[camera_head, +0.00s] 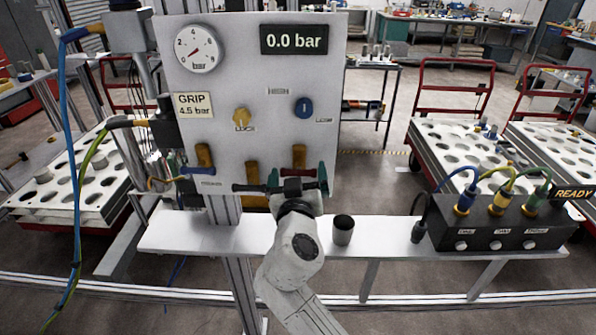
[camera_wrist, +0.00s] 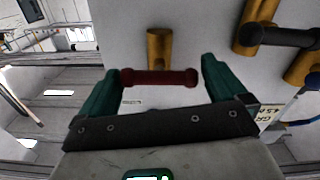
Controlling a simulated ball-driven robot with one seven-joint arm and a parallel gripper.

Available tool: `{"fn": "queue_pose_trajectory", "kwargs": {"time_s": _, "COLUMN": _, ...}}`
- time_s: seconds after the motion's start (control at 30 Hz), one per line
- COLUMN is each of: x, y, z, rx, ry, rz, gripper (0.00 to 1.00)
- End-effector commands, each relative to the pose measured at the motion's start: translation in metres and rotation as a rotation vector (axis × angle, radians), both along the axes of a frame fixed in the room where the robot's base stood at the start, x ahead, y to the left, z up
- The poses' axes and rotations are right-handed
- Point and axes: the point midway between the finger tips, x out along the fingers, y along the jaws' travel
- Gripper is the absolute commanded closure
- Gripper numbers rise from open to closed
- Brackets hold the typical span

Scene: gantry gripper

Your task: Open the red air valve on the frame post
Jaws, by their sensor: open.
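The red air valve (camera_head: 299,172) has a red bar handle on a brass body, at the right of the lower valve row on the grey panel. In the wrist view its red handle (camera_wrist: 158,78) lies crosswise to the brass body (camera_wrist: 159,46). My gripper (camera_head: 297,181) is open in front of this valve, its green fingers on either side. In the wrist view the open gripper (camera_wrist: 160,72) has one finger near each end of the handle. Whether the fingers touch it I cannot tell. My gripper partly hides the valve in the head view.
A black-handled valve (camera_head: 251,187) and a blue-handled valve (camera_head: 203,168) sit to the left. The display (camera_head: 294,39) reads 0.0 bar above a yellow knob (camera_head: 241,117) and blue knob (camera_head: 304,107). A dark cup (camera_head: 343,231) and connector box (camera_head: 500,226) stand on the shelf (camera_head: 390,241).

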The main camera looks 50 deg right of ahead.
Motion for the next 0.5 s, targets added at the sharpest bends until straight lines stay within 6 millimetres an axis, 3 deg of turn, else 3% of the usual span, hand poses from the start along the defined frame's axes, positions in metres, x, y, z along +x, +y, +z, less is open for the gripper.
{"fn": "queue_pose_trajectory", "kwargs": {"time_s": 0.3, "x": 0.0013, "y": -0.002, "z": -0.0002, "rx": 0.0, "ry": 0.0, "rz": 0.0, "gripper": 0.02}}
{"fn": "queue_pose_trajectory", "kwargs": {"time_s": 0.5, "x": 0.0013, "y": -0.0018, "z": -0.0001, "rx": 0.0, "ry": 0.0, "rz": 0.0, "gripper": 0.21}}
